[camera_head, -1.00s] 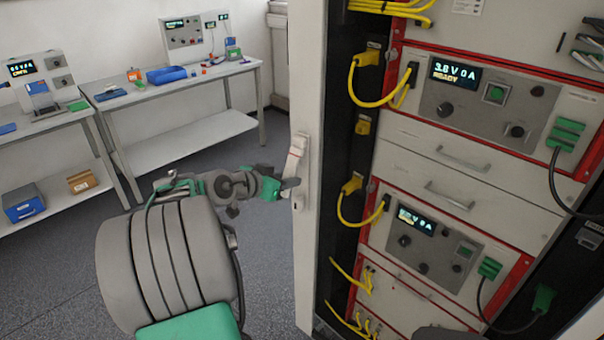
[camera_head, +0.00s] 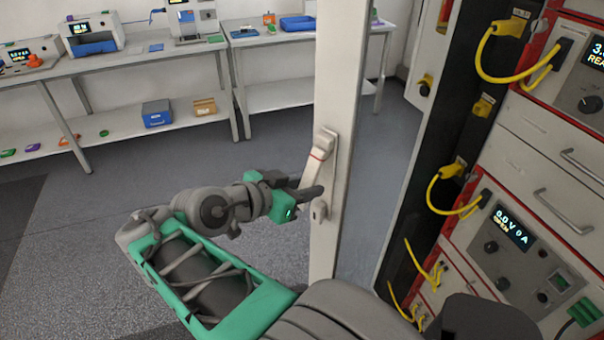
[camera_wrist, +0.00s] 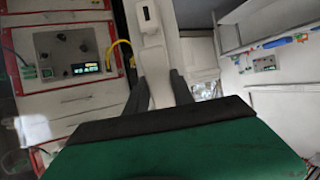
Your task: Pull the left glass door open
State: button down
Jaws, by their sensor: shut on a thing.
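The left glass door shows its white upright frame (camera_head: 342,80) in the middle of the head view. A white lever handle (camera_head: 324,145) with a red band is mounted on it. My gripper (camera_head: 314,193) is shut on the handle's lower part, left of the frame. In the wrist view, my two dark fingers (camera_wrist: 159,88) sit on either side of the white handle (camera_wrist: 150,20); their exact contact is hard to see. The door stands open: its frame is apart from the cabinet, with floor and bench visible between. The glass itself is hard to make out.
The cabinet's instruments (camera_head: 512,235), drawers (camera_head: 560,165) and yellow cables (camera_head: 432,205) are at the right. Benches with devices (camera_head: 95,40) stand along the back wall, with a blue box (camera_head: 157,113) on a lower shelf. Grey floor (camera_head: 110,190) is clear at left.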

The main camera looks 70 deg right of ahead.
jog(key=c, duration=1.1)
grip_release()
jog(key=shift+w+a+r+p, duration=0.15)
jog(key=shift+a+r+p, duration=0.15)
jog(key=shift+p, duration=0.15)
jog(key=p+v, duration=0.7)
jog(key=p, duration=0.2)
jog(key=shift+f, duration=0.15)
